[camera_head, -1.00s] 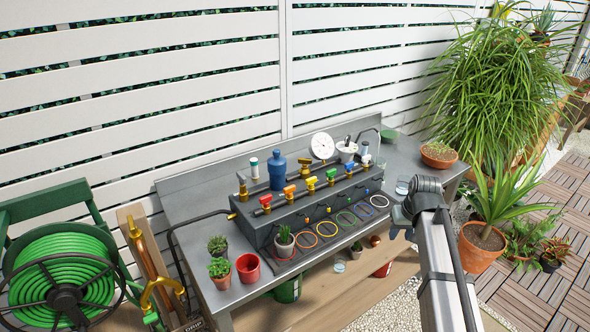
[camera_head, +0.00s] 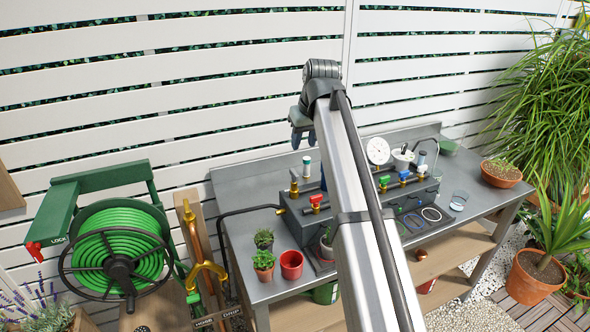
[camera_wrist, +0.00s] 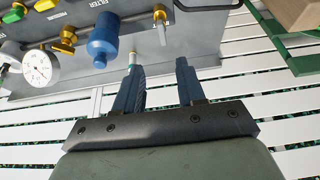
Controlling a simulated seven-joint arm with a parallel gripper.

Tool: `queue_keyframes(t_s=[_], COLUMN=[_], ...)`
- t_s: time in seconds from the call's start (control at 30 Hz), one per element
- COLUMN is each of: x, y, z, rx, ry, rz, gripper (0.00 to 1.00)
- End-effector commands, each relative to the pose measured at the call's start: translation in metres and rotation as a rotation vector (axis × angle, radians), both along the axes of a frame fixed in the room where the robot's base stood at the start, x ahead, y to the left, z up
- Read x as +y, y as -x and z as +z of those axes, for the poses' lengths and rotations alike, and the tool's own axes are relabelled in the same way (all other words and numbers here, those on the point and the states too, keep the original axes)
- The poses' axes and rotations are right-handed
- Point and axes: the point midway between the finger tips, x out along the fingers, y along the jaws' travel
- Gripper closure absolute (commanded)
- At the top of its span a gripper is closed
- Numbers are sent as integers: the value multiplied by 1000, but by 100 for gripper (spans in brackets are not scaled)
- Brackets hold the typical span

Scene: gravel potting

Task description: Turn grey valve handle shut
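A small pale grey piece (camera_head: 422,158), possibly the grey valve handle, stands at the right end of the valve row in the head view; it is too small to read its angle. My gripper (camera_head: 301,133) is raised above the left part of the bench, well to the left of that piece. In the wrist view my gripper (camera_wrist: 158,72) is open, with nothing between its fingers.
The valve box (camera_head: 302,222) carries a red handle (camera_head: 316,200), a green handle (camera_head: 384,181) and a blue handle (camera_head: 405,176). A gauge (camera_head: 378,150) stands behind. A blue bottle (camera_wrist: 103,42) is near the fingers in the wrist view. My arm hides the box's middle.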

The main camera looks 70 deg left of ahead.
Motion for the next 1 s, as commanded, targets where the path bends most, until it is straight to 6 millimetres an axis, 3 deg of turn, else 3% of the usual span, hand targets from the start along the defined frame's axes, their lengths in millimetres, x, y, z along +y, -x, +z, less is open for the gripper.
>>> queue_keyframes(t_s=[0.23,0.7,1.0], x=[8,39,52], y=[5,4,4], z=[-13,-88,-118], rx=[-1,0,-1], ry=[-1,1,-1], rz=[7,5,5], gripper=[61,61,61])
